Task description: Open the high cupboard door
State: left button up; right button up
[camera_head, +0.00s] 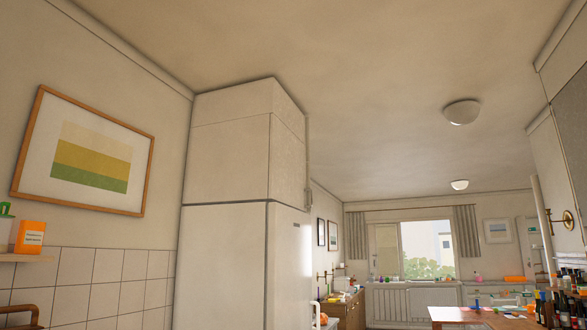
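A tall white cupboard (230,163) sits above a white fridge (225,265) left of centre. I see its broad side and, at a steep angle, its narrower front (287,160). The front looks flush with the cupboard body, so the door appears closed. A small handle-like part (308,197) shows at the front's lower right edge; it is too small to make out clearly. Neither of my grippers is in view.
A shelf (28,258) with an orange box (31,237) is on the left wall. Wall units (570,110) and several bottles (565,307) are at the right. A wooden table (470,315) stands far back, before a window (428,249). The space beneath the ceiling is open.

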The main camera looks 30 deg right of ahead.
aim_at(287, 159)
jog(key=i+l+z, duration=0.6)
jog(key=i+l, duration=0.15)
jog(key=i+l+z, duration=0.45)
jog(key=i+z, duration=0.2)
jog(key=i, duration=0.15)
jog(key=i+z, duration=0.3)
jog(key=i, duration=0.15)
jog(key=i+u, duration=0.1)
jog(key=i, duration=0.5)
jog(key=i+l+u, duration=0.1)
jog(key=i, duration=0.5)
jog(key=i+l+u, duration=0.1)
jog(key=i, duration=0.5)
jog(key=l, duration=0.1)
